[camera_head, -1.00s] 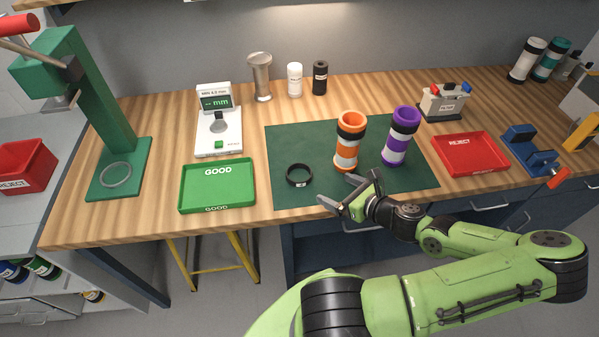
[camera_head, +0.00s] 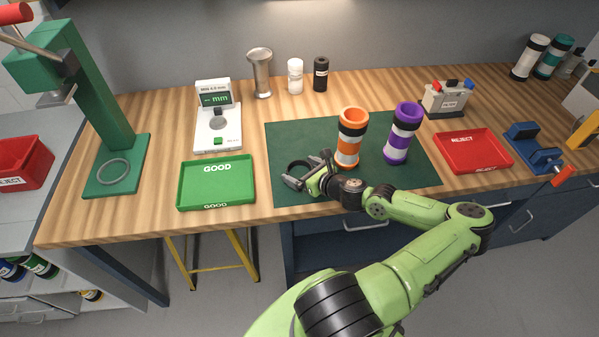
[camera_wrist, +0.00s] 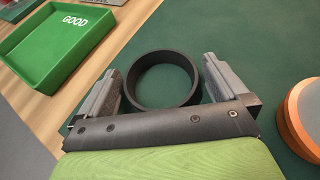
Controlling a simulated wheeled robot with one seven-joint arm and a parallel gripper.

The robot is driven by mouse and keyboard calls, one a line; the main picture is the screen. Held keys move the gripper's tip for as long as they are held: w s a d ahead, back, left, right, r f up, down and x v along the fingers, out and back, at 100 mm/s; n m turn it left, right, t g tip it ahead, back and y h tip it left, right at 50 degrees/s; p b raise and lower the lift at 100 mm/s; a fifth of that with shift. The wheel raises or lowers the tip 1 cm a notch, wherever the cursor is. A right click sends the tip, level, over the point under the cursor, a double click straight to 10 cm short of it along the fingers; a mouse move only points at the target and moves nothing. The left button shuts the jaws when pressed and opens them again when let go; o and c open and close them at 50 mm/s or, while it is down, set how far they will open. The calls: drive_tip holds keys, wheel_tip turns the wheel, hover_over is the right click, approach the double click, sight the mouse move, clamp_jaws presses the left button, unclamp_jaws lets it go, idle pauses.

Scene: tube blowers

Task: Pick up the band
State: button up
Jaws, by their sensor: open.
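The band is a black ring (camera_wrist: 134,92) lying flat on the dark green mat (camera_wrist: 240,30). In the wrist view my gripper (camera_wrist: 160,85) is open, with one grey finger on each side of the ring and a gap showing on the right. The ring's near edge comes close to the gripper's body. In the head view my gripper (camera_head: 300,178) is low over the mat's left front part and partly hides the band (camera_head: 291,167).
An orange-and-white tube (camera_head: 351,138) and a purple-and-white tube (camera_head: 402,134) stand upright on the mat, right of my gripper. A green GOOD tray (camera_head: 216,185) lies to the left, a red REJECT tray (camera_head: 472,152) to the right. A gauge (camera_head: 217,120) stands behind the green tray.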

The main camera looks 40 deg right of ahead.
drive_tip(key=c, duration=0.8)
drive_tip(key=shift+c, duration=0.2)
